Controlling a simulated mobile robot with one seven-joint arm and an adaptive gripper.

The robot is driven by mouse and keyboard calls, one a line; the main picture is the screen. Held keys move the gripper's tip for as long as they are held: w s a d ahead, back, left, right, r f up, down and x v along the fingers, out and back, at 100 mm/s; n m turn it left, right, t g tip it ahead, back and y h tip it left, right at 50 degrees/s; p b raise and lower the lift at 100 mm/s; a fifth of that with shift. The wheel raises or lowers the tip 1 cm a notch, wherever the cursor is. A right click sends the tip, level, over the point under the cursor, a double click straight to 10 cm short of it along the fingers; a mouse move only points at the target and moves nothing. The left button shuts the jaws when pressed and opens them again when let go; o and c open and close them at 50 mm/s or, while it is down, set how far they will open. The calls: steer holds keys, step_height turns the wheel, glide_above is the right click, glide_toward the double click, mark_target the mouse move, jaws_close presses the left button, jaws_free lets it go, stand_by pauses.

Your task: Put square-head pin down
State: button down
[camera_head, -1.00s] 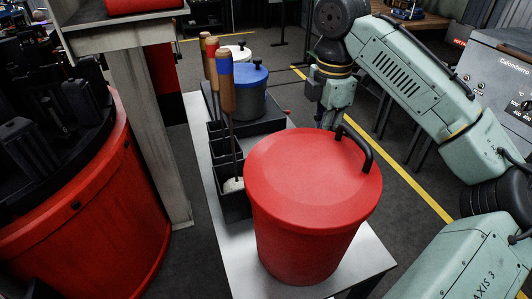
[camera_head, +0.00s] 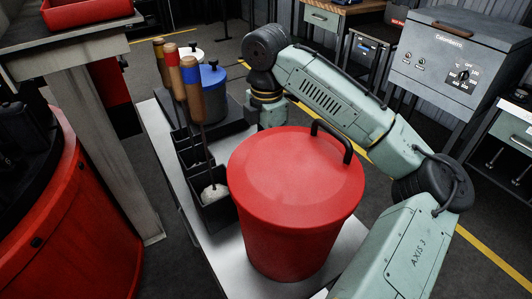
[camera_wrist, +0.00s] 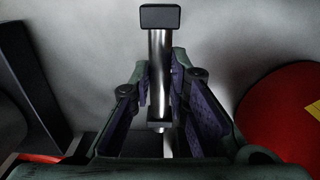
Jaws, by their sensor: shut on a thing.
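The square-head pin (camera_wrist: 158,70) shows in the wrist view as a shiny metal shaft with a dark square head at the top of the picture and a dark collar lower down. My gripper (camera_wrist: 163,92) is shut on the shaft, with a purple-padded finger on each side. A pale grey surface lies beyond the pin; I cannot tell whether the pin touches it. In the head view my gripper and the pin are hidden behind the red lidded bucket.
The red bucket (camera_head: 295,190) stands on a pale bench top (camera_head: 230,262), close to my wrist. Dark bins (camera_head: 208,200) with wooden-handled tools (camera_head: 195,103) stand to its left. A blue-lidded pot (camera_head: 208,82) is behind. A large red drum (camera_head: 75,225) is at the left.

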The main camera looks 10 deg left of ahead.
steer(key=shift+f, duration=1.45)
steer(key=c, duration=1.5)
jaws_free()
steer(key=shift+c, duration=0.2)
